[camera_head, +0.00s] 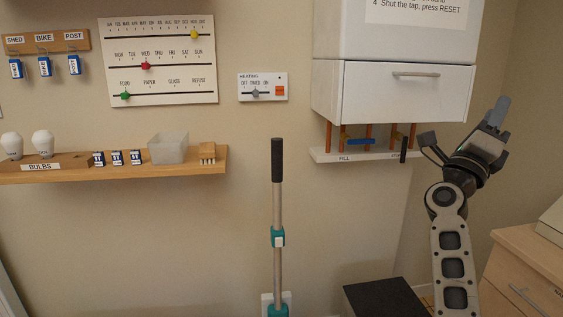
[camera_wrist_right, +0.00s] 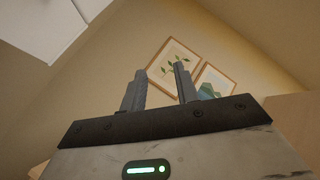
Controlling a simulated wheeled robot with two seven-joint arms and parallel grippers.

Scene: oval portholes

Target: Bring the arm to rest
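My right arm rises at the right of the head view, with its right gripper (camera_head: 497,114) held up beside the white boiler cabinet. In the right wrist view the two fingers of the right gripper (camera_wrist_right: 160,80) stand apart with nothing between them. They point upward toward the wall and ceiling, and no object touches them. My left arm and left gripper are in neither view.
The white cabinet (camera_head: 414,92) and the pipe shelf (camera_head: 330,156) lie left of the gripper. A wooden drawer unit (camera_head: 520,268) stands lower right. A pole with a black grip (camera_head: 278,160) stands mid-view. Two framed pictures (camera_wrist_right: 173,62) hang on the wall beyond the fingers.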

